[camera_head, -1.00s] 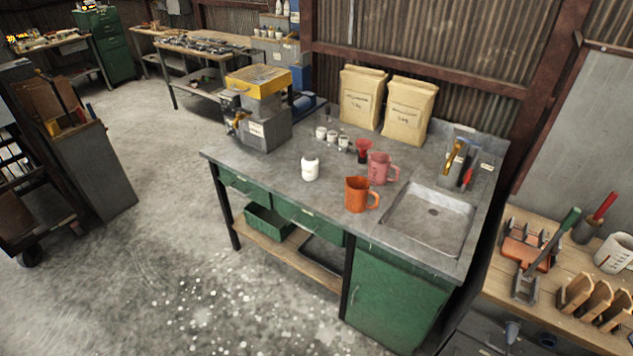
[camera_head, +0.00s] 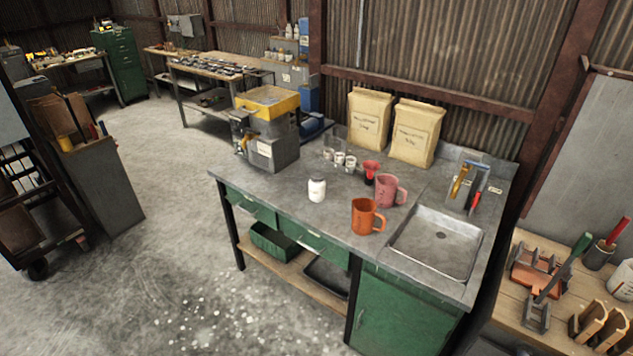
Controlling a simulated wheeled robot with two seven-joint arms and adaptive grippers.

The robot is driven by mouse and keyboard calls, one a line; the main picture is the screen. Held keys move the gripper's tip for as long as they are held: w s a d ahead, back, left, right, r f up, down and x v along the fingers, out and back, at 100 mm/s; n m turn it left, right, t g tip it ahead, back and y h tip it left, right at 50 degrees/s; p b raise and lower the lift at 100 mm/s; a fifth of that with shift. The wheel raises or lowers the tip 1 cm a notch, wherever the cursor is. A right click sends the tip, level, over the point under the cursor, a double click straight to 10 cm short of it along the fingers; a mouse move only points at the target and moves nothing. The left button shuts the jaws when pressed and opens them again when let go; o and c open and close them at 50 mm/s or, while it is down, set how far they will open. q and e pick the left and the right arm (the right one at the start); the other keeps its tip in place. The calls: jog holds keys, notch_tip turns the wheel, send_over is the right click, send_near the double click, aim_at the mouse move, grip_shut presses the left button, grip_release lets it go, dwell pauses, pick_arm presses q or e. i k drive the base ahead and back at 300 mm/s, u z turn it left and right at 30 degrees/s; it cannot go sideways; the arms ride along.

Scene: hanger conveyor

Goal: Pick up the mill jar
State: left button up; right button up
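A small white jar (camera_head: 317,190) stands upright on the grey bench top (camera_head: 285,205), near its front edge; it looks like the mill jar, though no readable label confirms this. A grey machine with a yellow hopper (camera_head: 268,130) stands behind it to the left. Several small white cups (camera_head: 339,160) stand behind the jar, with clear glassware around them that is hard to make out. Neither of my grippers is in view.
An orange jug (camera_head: 364,217), a pink jug (camera_head: 386,191) and a red funnel-like piece (camera_head: 370,168) stand right of the jar. A sink (camera_head: 436,245) is farther right. Two paper sacks (camera_head: 416,133) stand at the back. Bench top around the jar is clear.

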aim_at(316, 190)
jog(key=u, duration=0.65)
jog(key=i, duration=1.3)
jog(key=u, duration=0.05)
